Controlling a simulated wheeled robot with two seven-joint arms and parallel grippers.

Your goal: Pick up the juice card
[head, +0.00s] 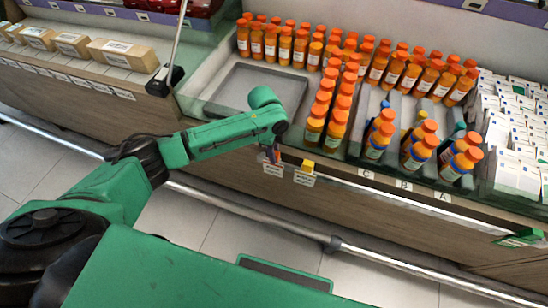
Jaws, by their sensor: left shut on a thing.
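My left gripper (271,155) is at the front edge of the shelf, below the end of my green left arm. Its fingers are small and partly hidden by the arm, and it is shut on a juice card (273,169). The card is small and white with dark print, and hangs in front of the brown shelf front. A second similar white card (304,179) is just to its right, with a yellow piece (308,166) above it. The print is too small to read. My right gripper is not in view.
Rows of orange-capped juice bottles (337,130) stand behind the shelf edge. An empty grey tray (240,88) is left of them, white cartons (515,115) at the right. A metal rail (390,256) runs low along the front. Cardboard boxes (122,54) are at upper left.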

